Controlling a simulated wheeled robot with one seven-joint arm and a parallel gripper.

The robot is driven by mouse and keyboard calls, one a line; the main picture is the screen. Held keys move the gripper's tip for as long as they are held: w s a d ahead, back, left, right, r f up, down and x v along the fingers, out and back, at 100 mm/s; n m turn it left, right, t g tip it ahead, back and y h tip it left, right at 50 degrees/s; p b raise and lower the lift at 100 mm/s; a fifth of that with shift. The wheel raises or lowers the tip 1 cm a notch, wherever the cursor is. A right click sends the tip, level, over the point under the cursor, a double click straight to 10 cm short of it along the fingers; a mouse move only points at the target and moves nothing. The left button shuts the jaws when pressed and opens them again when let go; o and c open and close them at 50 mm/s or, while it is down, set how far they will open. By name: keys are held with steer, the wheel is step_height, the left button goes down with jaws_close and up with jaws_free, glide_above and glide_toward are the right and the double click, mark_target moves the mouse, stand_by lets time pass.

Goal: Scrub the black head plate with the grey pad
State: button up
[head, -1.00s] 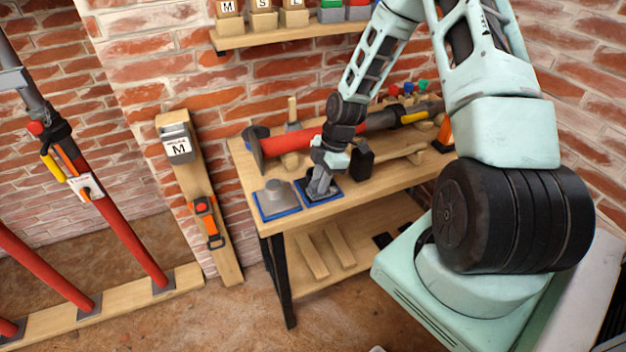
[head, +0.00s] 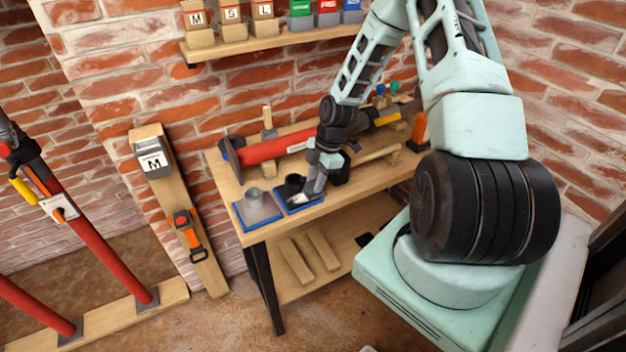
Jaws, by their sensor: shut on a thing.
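A red prop (head: 275,150) lies along the back of the bench, with its black head plate (head: 231,159) upright at the left end. The grey pad (head: 262,212), with a round grey knob, sits on a blue-edged base at the bench's front left corner. Beside it on the right is a dark pad (head: 294,184) with a black knob, also on a blue-edged base. My gripper (head: 306,194) points down at this dark pad and appears shut on it. The fingers partly hide it. My gripper is apart from the grey pad and the head plate.
The wooden bench (head: 345,190) also bears a dark block (head: 340,168) and a wooden mallet handle (head: 375,154) right of my gripper. A shelf (head: 270,39) with labelled boxes hangs above. Red props (head: 100,240) stand at left, near a leaning plank (head: 180,205).

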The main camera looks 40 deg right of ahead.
steer(key=shift+w+a+f, duration=0.1)
steer(key=shift+w+a, duration=0.15)
steer(key=shift+a, duration=0.8)
steer(key=shift+w+a, duration=0.2)
steer(key=shift+a, duration=0.85)
steer(key=shift+w+a, duration=0.25)
steer(key=shift+a, duration=0.45)
steer(key=shift+w+a, duration=0.2)
steer(key=shift+a, duration=0.45)
steer(key=shift+w+a, duration=0.25)
steer(key=shift+a, duration=0.45)
steer(key=shift+r, duration=0.2)
step_height(320, 180, up, 6)
steer(key=p, duration=0.4)
steer(key=shift+p, duration=0.3)
step_height(320, 180, up, 3)
steer(key=shift+p, duration=1.25)
steer(key=shift+f, duration=0.1)
